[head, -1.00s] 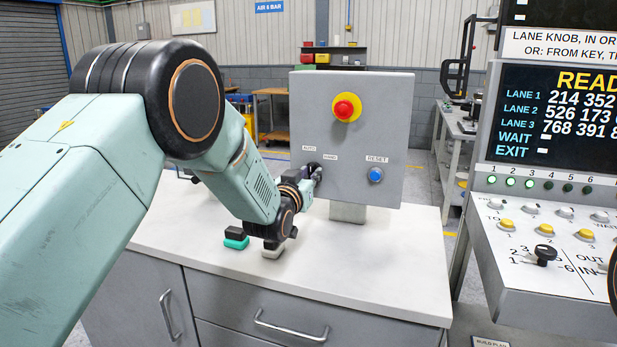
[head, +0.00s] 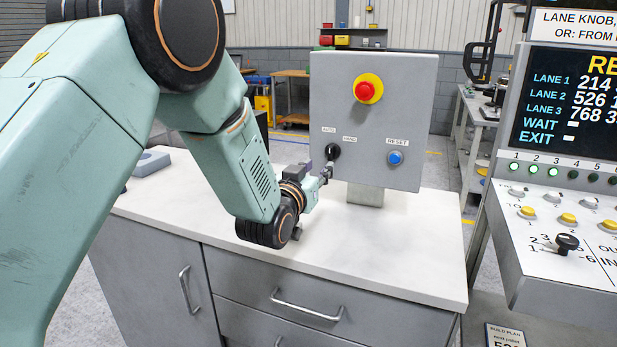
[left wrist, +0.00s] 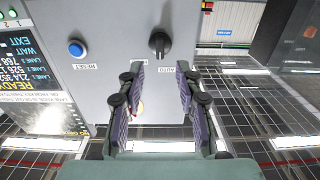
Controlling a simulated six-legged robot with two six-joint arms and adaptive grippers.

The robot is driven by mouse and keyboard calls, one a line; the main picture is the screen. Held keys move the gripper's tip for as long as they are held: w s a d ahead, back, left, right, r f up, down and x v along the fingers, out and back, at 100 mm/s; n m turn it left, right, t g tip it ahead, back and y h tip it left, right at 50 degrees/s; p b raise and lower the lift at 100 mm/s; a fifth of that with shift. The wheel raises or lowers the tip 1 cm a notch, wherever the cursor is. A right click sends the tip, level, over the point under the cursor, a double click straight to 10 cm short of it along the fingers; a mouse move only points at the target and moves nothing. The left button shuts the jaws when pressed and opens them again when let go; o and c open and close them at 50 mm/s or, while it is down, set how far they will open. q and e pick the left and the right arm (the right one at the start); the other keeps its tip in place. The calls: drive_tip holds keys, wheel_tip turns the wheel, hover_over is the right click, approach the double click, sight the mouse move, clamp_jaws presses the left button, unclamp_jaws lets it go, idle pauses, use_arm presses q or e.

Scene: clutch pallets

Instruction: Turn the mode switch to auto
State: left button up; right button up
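The mode switch (head: 332,151) is a black rotary knob on the grey control box, with the labels AUTO and HAND above it. In the left wrist view, which is upside down, the knob (left wrist: 160,42) lies beyond my fingertips, its grip bar close to vertical in the picture. My left gripper (head: 326,172) is just below and in front of the knob. Its two fingers (left wrist: 160,72) are spread apart with nothing between them, and a gap shows to the knob. One finger partly covers the HAND label. My right gripper is not in view.
The box (head: 410,115) also carries a red emergency button (head: 368,89) on yellow and a blue RESET button (head: 395,158) right of the switch. It stands on a white-topped cabinet (head: 400,240). A console (head: 560,220) with buttons and a knob stands at right.

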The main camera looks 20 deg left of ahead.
use_arm(q)
drive_tip(key=s, duration=0.4)
drive_tip(key=shift+s, duration=0.15)
drive_tip(key=shift+a, duration=0.1)
idle(0.3)
